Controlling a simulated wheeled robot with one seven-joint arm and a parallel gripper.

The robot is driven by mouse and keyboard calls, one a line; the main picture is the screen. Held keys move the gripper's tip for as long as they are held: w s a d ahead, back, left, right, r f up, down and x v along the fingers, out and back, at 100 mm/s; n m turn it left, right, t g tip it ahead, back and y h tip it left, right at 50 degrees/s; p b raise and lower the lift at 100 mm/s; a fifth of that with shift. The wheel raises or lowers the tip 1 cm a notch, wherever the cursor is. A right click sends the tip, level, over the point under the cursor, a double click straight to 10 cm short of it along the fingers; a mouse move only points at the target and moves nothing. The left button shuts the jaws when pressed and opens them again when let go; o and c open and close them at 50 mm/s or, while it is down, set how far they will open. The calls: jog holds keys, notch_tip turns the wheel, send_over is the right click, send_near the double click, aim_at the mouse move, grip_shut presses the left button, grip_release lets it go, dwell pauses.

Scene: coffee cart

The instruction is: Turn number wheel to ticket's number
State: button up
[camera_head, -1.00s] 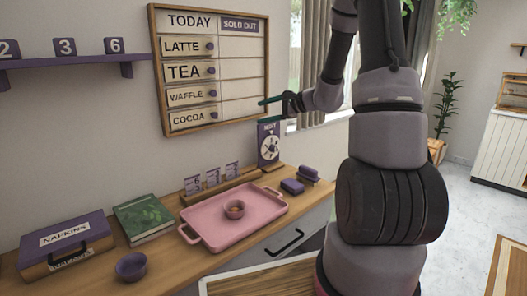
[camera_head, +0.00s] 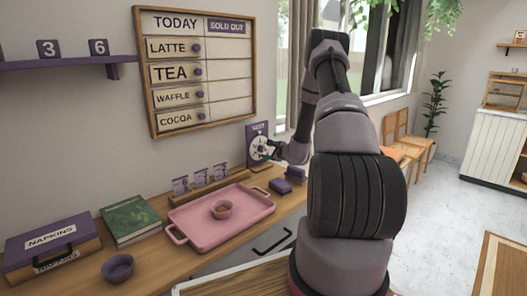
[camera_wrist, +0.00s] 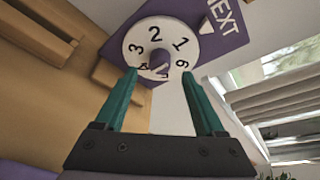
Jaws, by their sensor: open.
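The number wheel (camera_wrist: 137,62) is a white disc with dark numerals on a purple panel (camera_head: 251,132) marked NEXT. In the wrist view the 1 sits nearest the white triangle pointer (camera_wrist: 206,26); 2, 3 and 6 also show, and the lowest numerals are partly hidden. A small purple knob (camera_wrist: 159,63) stands at its centre. My gripper (camera_wrist: 159,73) is open, one green finger either side of the knob's line; I cannot tell whether the tips reach it. In the head view my gripper (camera_head: 266,151) is at the wheel.
A pink tray (camera_head: 190,233) with a small bowl (camera_head: 222,209) lies in front of the rack. Purple blocks (camera_head: 281,187) lie right of the tray. The menu board (camera_head: 142,75) hangs above left. A napkin box (camera_head: 50,240), green book (camera_head: 130,219) and purple bowl (camera_head: 117,268) are farther left.

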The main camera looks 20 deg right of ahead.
aim_at(263, 149)
jog(key=shift+x, duration=2.3)
jog(key=shift+c, duration=0.3)
grip_shut()
